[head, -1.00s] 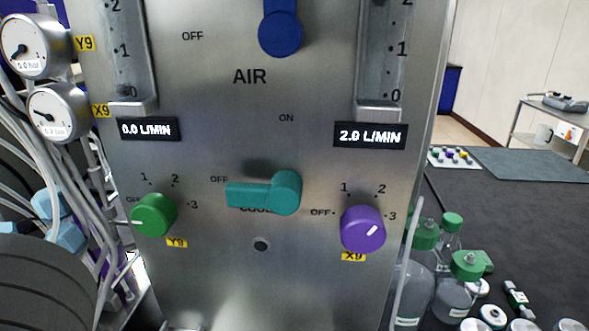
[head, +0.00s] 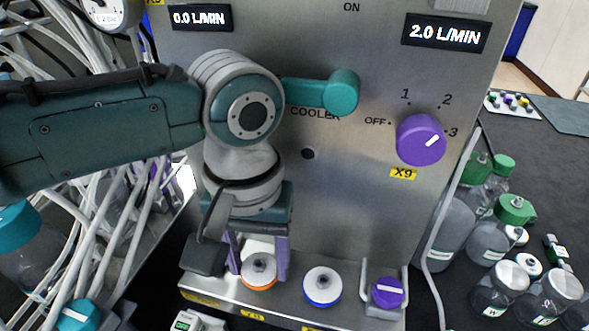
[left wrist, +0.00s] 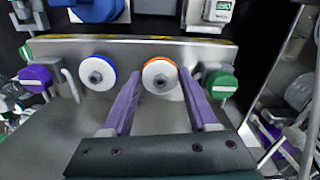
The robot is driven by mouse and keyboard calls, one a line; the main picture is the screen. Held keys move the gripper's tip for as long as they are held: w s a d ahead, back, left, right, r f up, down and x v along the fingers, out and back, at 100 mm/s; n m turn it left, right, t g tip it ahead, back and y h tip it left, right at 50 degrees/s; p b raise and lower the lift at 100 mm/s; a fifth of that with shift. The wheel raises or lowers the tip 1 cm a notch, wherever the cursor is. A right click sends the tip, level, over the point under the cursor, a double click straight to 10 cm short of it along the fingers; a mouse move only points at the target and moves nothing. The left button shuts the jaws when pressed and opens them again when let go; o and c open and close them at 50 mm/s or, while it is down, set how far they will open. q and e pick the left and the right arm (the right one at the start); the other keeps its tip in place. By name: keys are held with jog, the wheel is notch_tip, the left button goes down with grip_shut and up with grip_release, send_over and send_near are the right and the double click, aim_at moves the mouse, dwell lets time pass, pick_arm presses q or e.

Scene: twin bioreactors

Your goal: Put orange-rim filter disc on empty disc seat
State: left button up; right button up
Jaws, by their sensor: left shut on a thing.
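The orange-rim filter disc (head: 259,270) is white with a dark hub and sits low at the steel ledge below the panel. It also shows in the left wrist view (left wrist: 160,75). My left gripper (head: 259,268) reaches down from above, its purple fingers on either side of this disc and shut on it. In the left wrist view the fingers (left wrist: 161,82) flank the disc. A blue-rim filter disc (head: 322,286) sits just to its right on the ledge. I cannot make out an empty disc seat. My right gripper is not in view.
A purple knob (head: 388,292) with a metal bracket stands right of the blue-rim disc; a green knob (left wrist: 221,82) shows in the left wrist view. The steel panel (head: 340,210) rises behind. Tubes crowd the left; green-capped bottles (head: 497,230) stand right.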

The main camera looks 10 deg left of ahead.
aim_at(259, 266)
pick_arm(q)
jog(key=shift+f, duration=0.1)
jog(key=o, duration=1.3)
notch_tip(259, 266, up, 12)
jog(key=p, duration=0.1)
